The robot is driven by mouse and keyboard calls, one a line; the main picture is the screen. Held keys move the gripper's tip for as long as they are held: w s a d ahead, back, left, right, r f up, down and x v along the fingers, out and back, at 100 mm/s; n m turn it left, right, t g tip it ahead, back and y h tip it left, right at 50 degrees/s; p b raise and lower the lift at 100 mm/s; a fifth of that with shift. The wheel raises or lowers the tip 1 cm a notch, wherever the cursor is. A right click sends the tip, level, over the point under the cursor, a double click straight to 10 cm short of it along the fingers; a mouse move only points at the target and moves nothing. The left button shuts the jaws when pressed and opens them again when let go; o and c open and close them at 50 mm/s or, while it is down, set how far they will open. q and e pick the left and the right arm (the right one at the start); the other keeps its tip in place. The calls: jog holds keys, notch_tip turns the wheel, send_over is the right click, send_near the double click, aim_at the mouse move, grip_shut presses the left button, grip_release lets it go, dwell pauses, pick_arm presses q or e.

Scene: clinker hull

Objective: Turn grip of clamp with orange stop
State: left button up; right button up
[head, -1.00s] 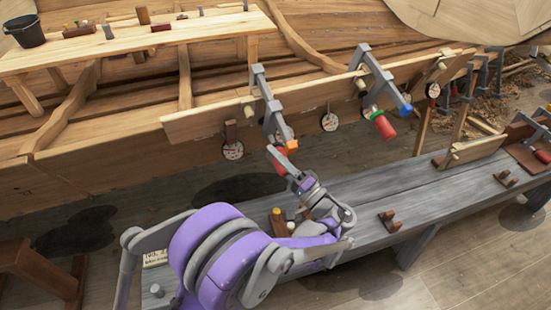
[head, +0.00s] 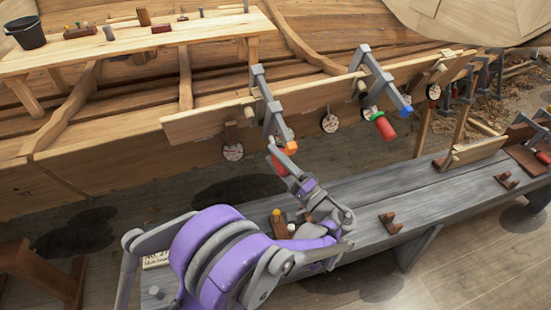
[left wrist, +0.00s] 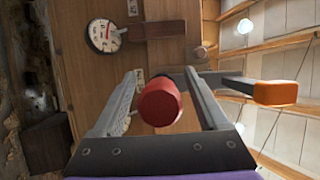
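The clamp with the orange stop (head: 291,147) hangs on the plank along the hull, its grey frame (head: 261,88) over the plank's top edge. Its red grip (head: 279,166) points down, partly hidden by my left gripper (head: 287,165). In the left wrist view the red grip (left wrist: 160,103) faces the camera, between the two fingers (left wrist: 162,92). A narrow gap shows on each side of its near end, so the gripper looks open around it. The orange stop (left wrist: 275,93) shows to the right, outside the fingers. My right gripper is not in view.
A second clamp with a blue stop (head: 406,112) and red grip (head: 384,127) hangs further right. Round dials (head: 233,152) hang below the plank. A grey bench (head: 350,200) with wooden blocks runs beneath my left arm. A table (head: 130,47) with a bucket (head: 26,31) stands behind.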

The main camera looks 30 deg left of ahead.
aim_at(290, 174)
pick_arm(q)
jog(key=v, duration=1)
jog(key=shift+s+d+f, duration=0.1)
jog(key=shift+d, duration=0.3)
dwell(0.8)
